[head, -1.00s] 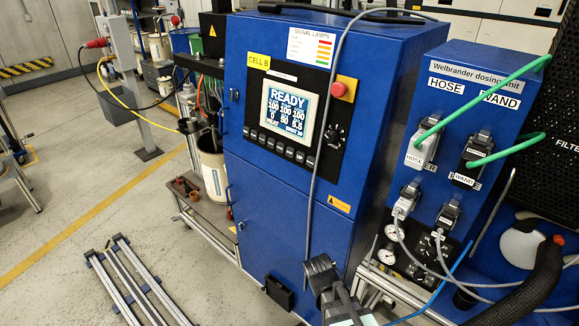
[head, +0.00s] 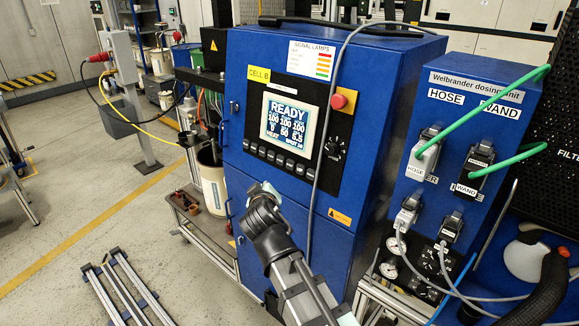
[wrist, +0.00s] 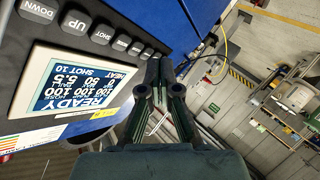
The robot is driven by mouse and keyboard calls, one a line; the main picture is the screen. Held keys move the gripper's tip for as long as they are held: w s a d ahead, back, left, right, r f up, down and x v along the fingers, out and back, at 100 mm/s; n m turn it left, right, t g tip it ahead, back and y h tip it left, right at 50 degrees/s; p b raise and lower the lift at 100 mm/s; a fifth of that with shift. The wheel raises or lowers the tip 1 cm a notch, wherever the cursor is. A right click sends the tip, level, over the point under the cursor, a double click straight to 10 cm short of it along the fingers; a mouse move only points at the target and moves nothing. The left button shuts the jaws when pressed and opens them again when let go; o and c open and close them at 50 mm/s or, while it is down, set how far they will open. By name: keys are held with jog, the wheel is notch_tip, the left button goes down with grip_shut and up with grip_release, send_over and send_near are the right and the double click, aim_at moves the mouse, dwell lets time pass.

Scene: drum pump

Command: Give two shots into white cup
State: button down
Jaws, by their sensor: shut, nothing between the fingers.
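My gripper (wrist: 158,72) is shut and empty in the wrist view, its fingers pointing past the panel edge. In the head view my dark wrist end (head: 262,200) is in front of the blue cabinet, below the button row; the fingertips cannot be made out there. The display (head: 289,122) reads READY; it also shows, turned over, in the wrist view (wrist: 70,82). A row of dark buttons (head: 268,153) runs under it. I cannot make out a white cup.
A white bucket (head: 212,185) stands left of the cabinet (head: 285,205) on a low shelf. A grey cable hangs down the cabinet front. The dosing unit (head: 470,90), with green and grey cables, is to the right. Aluminium rails (head: 125,290) lie on the floor at left.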

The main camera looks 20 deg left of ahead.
aim_at(290, 165)
jog(key=r, duration=0.1)
jog(key=a+r+t, duration=0.1)
jog(key=r+n+y, duration=0.1)
jog(key=shift+w+a+r, duration=0.15)
jog(key=shift+w+a, duration=0.05)
jog(key=shift+w, duration=0.15)
jog(key=shift+w+d+f+p, duration=0.3)
jog(key=shift+w+d+p, duration=0.3)
jog(key=shift+w, duration=0.7)
jog(key=shift+w+d+f+p, duration=0.25)
jog(key=shift+w+d+p, duration=0.4)
jog(key=shift+w, duration=0.7)
jog(key=shift+w+d+f+p, duration=0.3)
jog(key=shift+w+d+p, duration=0.3)
jog(key=shift+w, duration=0.7)
jog(key=shift+w+d, duration=0.2)
jog(key=shift+w, duration=0.15)
